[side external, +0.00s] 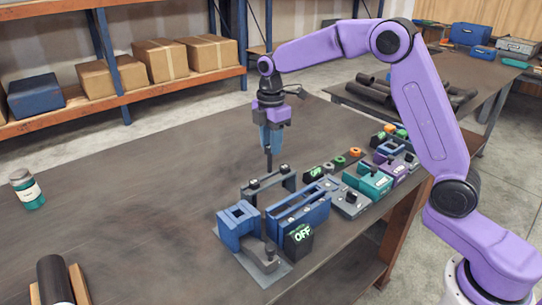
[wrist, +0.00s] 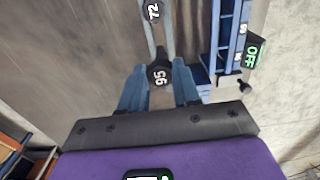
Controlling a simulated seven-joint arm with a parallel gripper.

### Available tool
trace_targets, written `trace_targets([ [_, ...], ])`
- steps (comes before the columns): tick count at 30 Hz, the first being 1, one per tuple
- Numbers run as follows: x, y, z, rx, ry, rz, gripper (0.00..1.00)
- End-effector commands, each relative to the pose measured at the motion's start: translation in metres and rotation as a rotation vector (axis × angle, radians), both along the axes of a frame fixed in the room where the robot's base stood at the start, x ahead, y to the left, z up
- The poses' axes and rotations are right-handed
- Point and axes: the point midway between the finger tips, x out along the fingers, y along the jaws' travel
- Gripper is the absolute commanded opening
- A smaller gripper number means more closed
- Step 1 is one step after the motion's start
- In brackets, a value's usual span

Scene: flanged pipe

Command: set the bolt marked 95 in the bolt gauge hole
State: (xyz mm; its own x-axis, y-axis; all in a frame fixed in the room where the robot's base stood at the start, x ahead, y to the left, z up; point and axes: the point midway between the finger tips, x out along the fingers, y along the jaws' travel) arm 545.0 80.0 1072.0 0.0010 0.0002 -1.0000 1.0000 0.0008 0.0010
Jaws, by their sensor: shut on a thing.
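The bolt marked 95 (wrist: 159,77) has a round black head with white digits and sits between the blue fingers of my gripper (wrist: 159,88) in the wrist view. In the side view my gripper (side external: 269,148) points straight down, shut on this bolt, whose dark shank (side external: 268,162) hangs below the fingertips near the grey rack (side external: 272,180). Whether the shank is clear of the rack I cannot tell. A bolt marked 72 (wrist: 152,11) stands in line with it. I cannot tell for certain which hole is the bolt gauge hole.
A blue slotted frame (side external: 301,208) and a blue block with a square opening (side external: 239,219) stand in front of the rack. A black box reads OFF (side external: 298,238). Several coloured fixtures, including a teal one (side external: 368,181), line the right. The table's left half is mostly clear.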

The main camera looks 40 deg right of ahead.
Motion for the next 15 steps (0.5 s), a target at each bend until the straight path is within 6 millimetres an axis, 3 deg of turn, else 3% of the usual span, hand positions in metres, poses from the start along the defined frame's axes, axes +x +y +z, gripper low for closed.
trace_targets([
  [15,0.000,0.000,0.044,0.000,-0.002,0.000,0.00],
])
